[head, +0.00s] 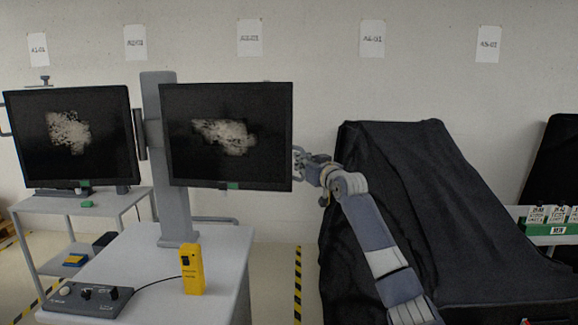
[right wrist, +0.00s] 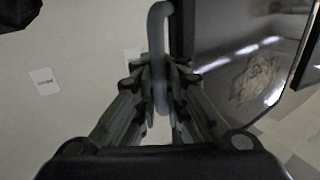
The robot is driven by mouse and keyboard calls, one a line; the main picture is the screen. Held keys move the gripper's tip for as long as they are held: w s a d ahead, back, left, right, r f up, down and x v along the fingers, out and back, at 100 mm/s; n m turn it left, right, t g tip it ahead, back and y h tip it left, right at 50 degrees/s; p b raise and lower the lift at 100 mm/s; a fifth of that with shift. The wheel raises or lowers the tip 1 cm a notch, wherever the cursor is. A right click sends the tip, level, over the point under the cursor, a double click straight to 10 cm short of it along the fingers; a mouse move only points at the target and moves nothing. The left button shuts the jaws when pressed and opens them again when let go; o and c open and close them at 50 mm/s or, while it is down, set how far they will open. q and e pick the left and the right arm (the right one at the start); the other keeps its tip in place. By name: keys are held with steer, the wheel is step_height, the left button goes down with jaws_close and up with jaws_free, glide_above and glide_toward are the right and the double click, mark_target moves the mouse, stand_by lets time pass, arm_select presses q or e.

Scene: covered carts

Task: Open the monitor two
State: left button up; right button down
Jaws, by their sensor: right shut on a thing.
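A black monitor (head: 226,135) with a pale mottled picture on its screen is held by a grey column on the middle cart. A second black monitor (head: 70,138) with a similar picture stands to its left. I cannot tell from any label which one is monitor two. My right gripper (head: 302,162) is at the right edge of the middle monitor. In the right wrist view, my right gripper (right wrist: 158,85) is shut around a grey bar-like handle (right wrist: 158,40), beside a dark screen (right wrist: 250,75). My left gripper is not in view.
The middle cart top (head: 215,250) carries a yellow device (head: 192,270) and a control box (head: 85,298). A black-covered cart (head: 410,200) stands right of my arm. A rack with white boxes (head: 548,215) is at far right. Striped floor tape (head: 298,285) runs between the carts.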

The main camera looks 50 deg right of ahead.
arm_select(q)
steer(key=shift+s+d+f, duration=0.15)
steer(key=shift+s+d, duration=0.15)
arm_select(e)
steer(key=shift+w+d+f, duration=0.1)
steer(key=shift+d+f, duration=0.15)
steer(key=shift+d, duration=0.15)
steer(key=c, duration=1.7)
jaws_free()
steer(key=shift+o, duration=0.2)
steer(key=shift+s+d, duration=0.2)
steer(key=shift+w+a+r, duration=0.1)
steer(key=shift+a+r, duration=0.05)
steer(key=shift+a, duration=0.05)
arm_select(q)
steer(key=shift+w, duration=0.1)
arm_select(e)
steer(key=v, duration=1.2)
steer(key=shift+d, duration=0.15)
